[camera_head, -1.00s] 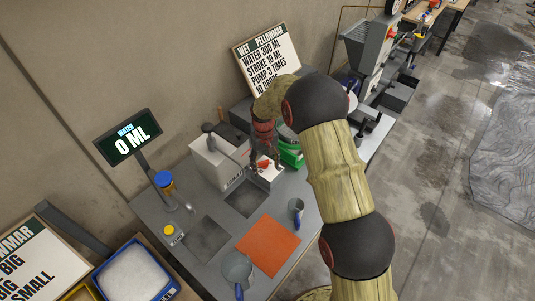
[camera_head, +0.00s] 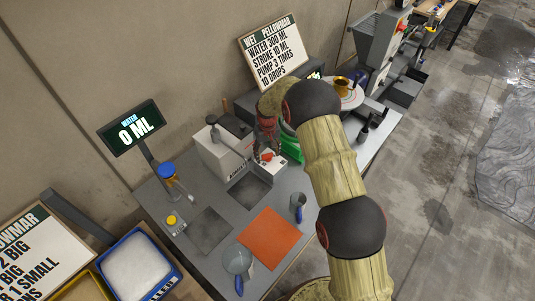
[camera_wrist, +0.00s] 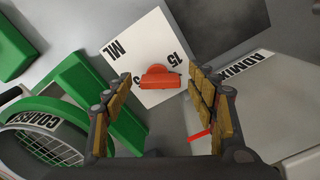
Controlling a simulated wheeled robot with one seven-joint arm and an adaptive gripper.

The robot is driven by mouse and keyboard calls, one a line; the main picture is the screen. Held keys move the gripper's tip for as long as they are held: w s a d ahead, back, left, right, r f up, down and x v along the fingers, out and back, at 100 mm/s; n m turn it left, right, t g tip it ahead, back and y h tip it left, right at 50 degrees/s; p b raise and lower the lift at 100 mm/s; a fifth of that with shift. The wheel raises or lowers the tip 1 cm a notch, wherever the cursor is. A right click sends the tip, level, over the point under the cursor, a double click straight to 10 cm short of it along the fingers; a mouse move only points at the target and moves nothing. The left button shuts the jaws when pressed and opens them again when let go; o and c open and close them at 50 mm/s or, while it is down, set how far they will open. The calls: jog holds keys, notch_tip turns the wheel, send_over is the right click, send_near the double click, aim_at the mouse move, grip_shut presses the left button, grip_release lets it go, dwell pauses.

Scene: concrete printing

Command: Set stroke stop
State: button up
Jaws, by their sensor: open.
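The stroke stop is a red-orange knob (camera_wrist: 157,78) on a white scale plate (camera_wrist: 140,45) marked ML, with 15 and a partly hidden number beside the knob. In the head view the knob (camera_head: 267,156) shows small at the front of the white dispenser box (camera_head: 218,155), labelled ADMIX in the wrist view. My gripper (camera_wrist: 159,88) is open, its two padded fingers on either side of the knob in the picture. I cannot tell whether they touch it. In the head view my gripper (camera_head: 268,142) is right above the plate, partly hidden by my arm.
A sign (camera_head: 275,55) reads stroke 10 ML, pump 3 times. A display (camera_head: 131,128) shows water 0 ML. A green sieve marked coarse (camera_wrist: 50,125) is close at left in the wrist view.

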jog(key=c, duration=0.3)
jog(key=c, duration=0.8)
jog(key=shift+c, duration=0.4)
jog(key=shift+m, duration=0.3)
jog(key=m+b, duration=0.3)
jog(key=m, duration=0.1)
jog(key=shift+a+f+m, duration=0.1)
jog(key=shift+a+m, duration=0.05)
jog(key=shift+m, duration=0.15)
jog(key=m+b, duration=0.1)
jog(key=m, duration=0.5)
jog(key=shift+w+b, duration=0.2)
jog(key=shift+b, duration=0.2)
jog(key=shift+m, duration=0.4)
jog(key=o, duration=1.2)
